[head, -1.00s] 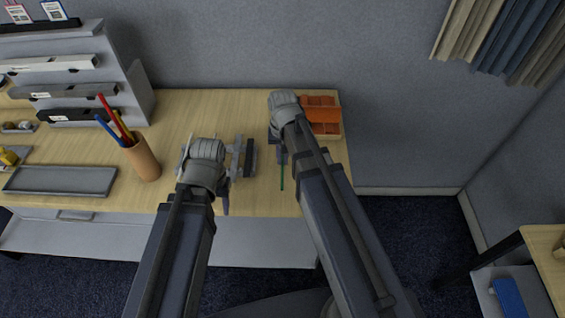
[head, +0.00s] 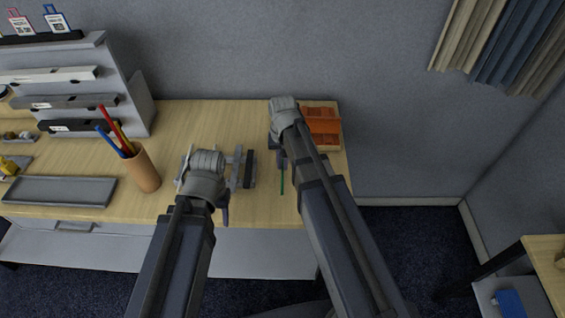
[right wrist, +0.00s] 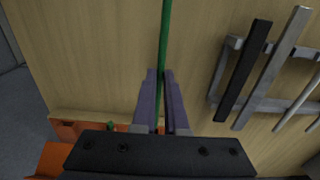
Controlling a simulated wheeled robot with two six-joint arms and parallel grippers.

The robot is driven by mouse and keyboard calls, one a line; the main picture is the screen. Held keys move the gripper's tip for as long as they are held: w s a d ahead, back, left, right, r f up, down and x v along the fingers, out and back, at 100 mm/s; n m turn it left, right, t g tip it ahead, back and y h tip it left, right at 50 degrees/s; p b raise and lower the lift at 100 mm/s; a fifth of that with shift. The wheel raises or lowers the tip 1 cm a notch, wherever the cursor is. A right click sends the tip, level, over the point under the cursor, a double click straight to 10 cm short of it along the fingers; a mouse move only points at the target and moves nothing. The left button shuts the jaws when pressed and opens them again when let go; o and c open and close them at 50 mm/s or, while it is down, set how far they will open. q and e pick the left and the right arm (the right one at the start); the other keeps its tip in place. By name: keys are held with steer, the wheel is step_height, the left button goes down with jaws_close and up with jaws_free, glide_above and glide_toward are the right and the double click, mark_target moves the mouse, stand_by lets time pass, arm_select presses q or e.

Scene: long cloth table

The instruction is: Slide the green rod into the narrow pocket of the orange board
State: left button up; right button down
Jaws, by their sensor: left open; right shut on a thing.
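The green rod (head: 281,182) sticks out from under my right gripper (head: 282,158) toward the table's front edge. In the right wrist view my right gripper (right wrist: 161,75) is shut on the green rod (right wrist: 166,25), which runs up out of the picture between the fingers. The orange board (head: 320,124) lies at the table's back right, just right of my right wrist. Its edge also shows at the lower left of the right wrist view (right wrist: 52,160). The narrow pocket cannot be made out. My left gripper (head: 222,205) is open, near the front of the table, with its fingers partly hidden.
A grey rack (right wrist: 236,103) with dark and metal bars stands between the grippers. A tan cup (head: 142,172) with pens and a grey tray (head: 60,191) are at the left. A stepped stand (head: 120,85) is behind them. Bare table lies behind my left gripper.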

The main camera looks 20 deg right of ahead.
steer(key=shift+w+d, duration=0.5)
steer(key=shift+w, duration=1.2)
steer(key=shift+w+d, duration=0.45)
steer(key=shift+w, duration=1.25)
steer(key=shift+w+d, duration=0.5)
steer(key=shift+w, duration=1.2)
steer(key=shift+s, duration=0.2)
steer(key=shift+s+a, duration=0.45)
steer(key=shift+s, duration=1.05)
steer(key=shift+s+a, duration=0.45)
steer(key=shift+s, duration=1.1)
steer(key=shift+s+a, duration=0.45)
steer(key=shift+s, duration=1.05)
